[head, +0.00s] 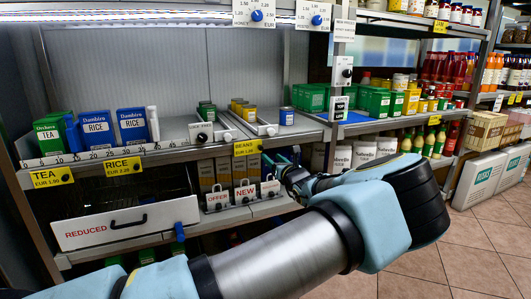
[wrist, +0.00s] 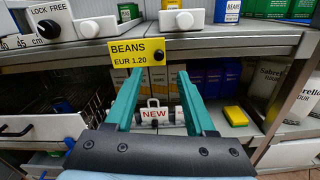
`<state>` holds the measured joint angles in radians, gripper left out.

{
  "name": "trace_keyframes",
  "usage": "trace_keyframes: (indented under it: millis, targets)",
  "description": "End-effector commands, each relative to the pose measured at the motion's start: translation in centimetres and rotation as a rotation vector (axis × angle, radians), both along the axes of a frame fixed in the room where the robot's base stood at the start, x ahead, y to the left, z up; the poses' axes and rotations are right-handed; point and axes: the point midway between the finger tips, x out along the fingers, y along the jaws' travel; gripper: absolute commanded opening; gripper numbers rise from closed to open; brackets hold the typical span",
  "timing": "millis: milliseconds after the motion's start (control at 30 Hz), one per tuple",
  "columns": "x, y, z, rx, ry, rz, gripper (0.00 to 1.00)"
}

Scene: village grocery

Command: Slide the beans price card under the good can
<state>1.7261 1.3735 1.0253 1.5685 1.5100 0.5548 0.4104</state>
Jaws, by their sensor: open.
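The yellow beans price card (head: 247,147), reading BEANS EUR 1.20, hangs at the front edge of the upper shelf. In the wrist view the card (wrist: 137,53) has a dark round knob at its right side. A small blue can (head: 286,117) stands on that shelf to the right of the card; it also shows at the top of the wrist view (wrist: 227,11). I cannot tell whether it is the good can. My gripper (wrist: 159,74) is open and empty, its teal fingers pointing toward the shelf edge, with the tips near the card's lower part. Contact is unclear.
White sliders, one marked LOCK FREE (wrist: 46,22), stand along the upper shelf. NEW (wrist: 155,114) and OFFER (head: 217,198) tags are on the lower shelf. The REDUCED drawer (head: 125,222) is at left. A yellow block (wrist: 236,116) lies lower right. Bare shelf surrounds the blue can.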

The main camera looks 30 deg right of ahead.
Motion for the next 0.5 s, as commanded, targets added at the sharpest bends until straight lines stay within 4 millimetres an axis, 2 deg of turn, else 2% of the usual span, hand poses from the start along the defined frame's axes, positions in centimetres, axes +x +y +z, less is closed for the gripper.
trace_keyframes:
  millis: [300, 500]
  targets:
    - [6.0, -0.5, 0.0, -0.003, 0.003, 0.004, 0.55]
    - [8.4, -0.9, -0.1, -0.003, 0.003, 0.003, 0.55]
